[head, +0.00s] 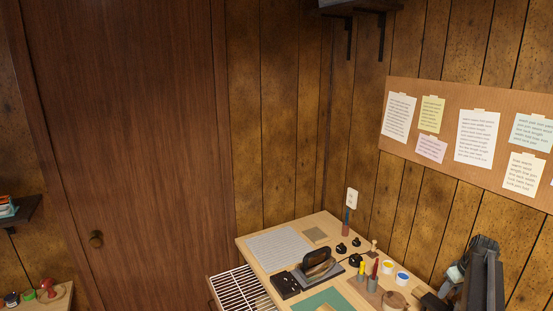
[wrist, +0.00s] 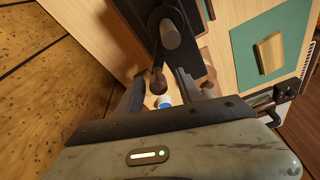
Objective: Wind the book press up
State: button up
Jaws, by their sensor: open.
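In the wrist view, a dark metal body that looks like the book press (wrist: 183,15) fills the top middle. A grey round shaft end (wrist: 170,35) and a brown rounded knob (wrist: 157,82) show on its near side, seemingly parts of its crank. My gripper (wrist: 158,88) is open, with one dark finger left of the knob and one right of it. The knob appears between the fingers; I cannot tell whether they touch it. In the head view the press is not clearly seen; my dark arm stands at the lower right.
The wooden table (head: 262,240) holds a white grid sheet (head: 280,247), an iron-like tool (head: 318,263), a green mat (head: 325,300), paint pots (head: 402,278) and small tools. A pinboard (head: 455,98) hangs on the right wall. A white wire rack (head: 240,288) is at the table's left.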

notch_tip(320, 180, up, 7)
jog(key=p, duration=0.7)
jog(key=shift+r, duration=0.2)
jog(key=shift+f, duration=0.15)
